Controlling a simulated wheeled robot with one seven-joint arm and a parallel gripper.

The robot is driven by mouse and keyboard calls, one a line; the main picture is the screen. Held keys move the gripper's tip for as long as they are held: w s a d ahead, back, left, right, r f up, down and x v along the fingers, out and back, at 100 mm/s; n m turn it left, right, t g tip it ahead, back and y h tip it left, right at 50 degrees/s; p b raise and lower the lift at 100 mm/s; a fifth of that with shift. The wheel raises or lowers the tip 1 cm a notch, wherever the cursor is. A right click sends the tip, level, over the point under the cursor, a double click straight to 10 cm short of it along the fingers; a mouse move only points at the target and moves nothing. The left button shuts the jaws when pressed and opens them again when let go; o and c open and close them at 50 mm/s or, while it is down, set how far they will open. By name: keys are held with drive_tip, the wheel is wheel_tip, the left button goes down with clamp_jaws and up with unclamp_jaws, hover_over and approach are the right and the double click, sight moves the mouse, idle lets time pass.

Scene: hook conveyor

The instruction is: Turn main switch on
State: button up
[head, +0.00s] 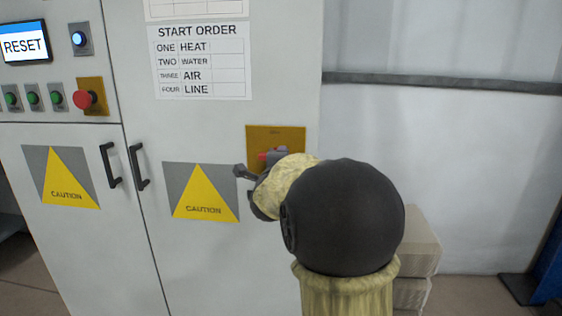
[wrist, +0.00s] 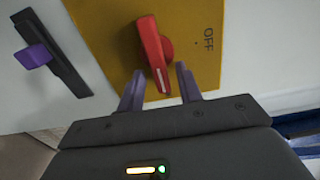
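The main switch is a red rotary knob with a raised handle (wrist: 151,48) on a yellow plate (wrist: 105,22). The plate carries the word OFF near the knob. In the head view the yellow plate (head: 275,134) is on the right side of the grey cabinet, with a bit of the red knob (head: 263,156) showing. My gripper (wrist: 160,70) is open, with its two purple fingers on either side of the handle's near end. A small gap shows beside the fingers; contact cannot be told. In the head view my arm hides most of the knob.
A black latch plate with a purple lever (wrist: 38,55) sits beside the yellow plate. The cabinet also has door handles (head: 139,168), a red emergency button (head: 84,99), a RESET screen (head: 24,42) and a START ORDER sheet (head: 201,62). Pale blocks (head: 424,240) stand behind my arm.

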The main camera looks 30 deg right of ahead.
drive_tip(key=shift+a, duration=0.1)
drive_tip(key=b+v, duration=0.1)
drive_tip(key=v, duration=1.6)
drive_tip(key=shift+s, duration=0.15)
